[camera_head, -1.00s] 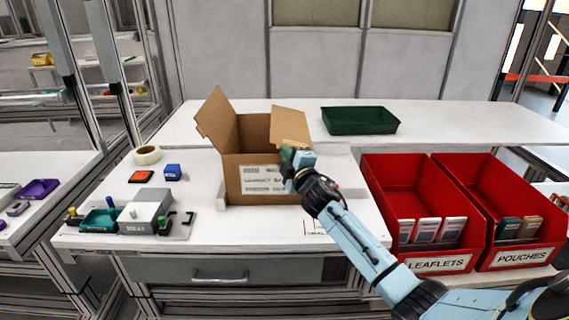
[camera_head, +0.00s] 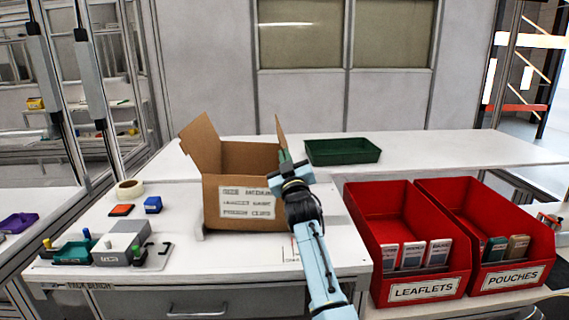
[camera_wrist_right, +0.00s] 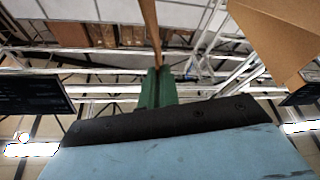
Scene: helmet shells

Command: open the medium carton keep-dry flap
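The open brown medium carton (camera_head: 247,200) stands on the white bench with a printed label on its front. Its left flap (camera_head: 200,145) leans outward. Its right flap (camera_head: 281,138) stands nearly upright and shows almost edge-on. My right gripper (camera_head: 287,165) is at the front of this right flap, by the carton's top right corner. In the right wrist view the green fingers (camera_wrist_right: 157,88) are close together, with the thin flap edge (camera_wrist_right: 152,35) running into them. Another brown carton panel (camera_wrist_right: 275,40) shows at the right. My left gripper is not in view.
Red bins of leaflets (camera_head: 400,290) and pouches (camera_head: 505,275) stand to the right. A green tray (camera_head: 343,152) lies behind the carton. Tape (camera_head: 130,189), small red and blue items and a grey fixture (camera_head: 122,243) lie to the left.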

